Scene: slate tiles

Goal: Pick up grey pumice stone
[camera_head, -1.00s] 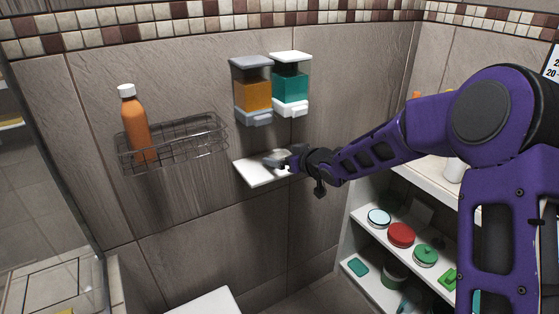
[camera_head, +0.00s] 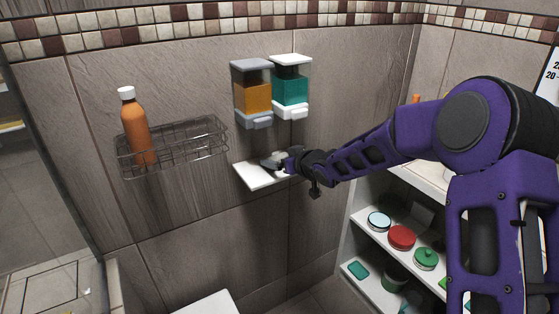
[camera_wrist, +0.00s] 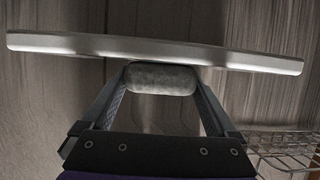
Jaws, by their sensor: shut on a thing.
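The grey pumice stone (camera_wrist: 161,79) is a rounded grey block in the wrist view, between the two fingers of my gripper (camera_wrist: 162,88). The fingers touch it at both ends. In the head view my gripper (camera_head: 276,163) is at the small white wall shelf (camera_head: 258,178), and the stone shows only as a small grey patch at the fingertips. The white shelf also shows in the wrist view (camera_wrist: 60,43) as a long pale slab right by the stone. I cannot tell whether the stone still touches the shelf.
Two soap dispensers, orange (camera_head: 253,95) and teal (camera_head: 291,88), hang on the wall just above the shelf. A wire basket (camera_head: 190,142) with an orange bottle (camera_head: 135,128) is at the left. A white shelf unit (camera_head: 372,236) with several tins stands at the lower right.

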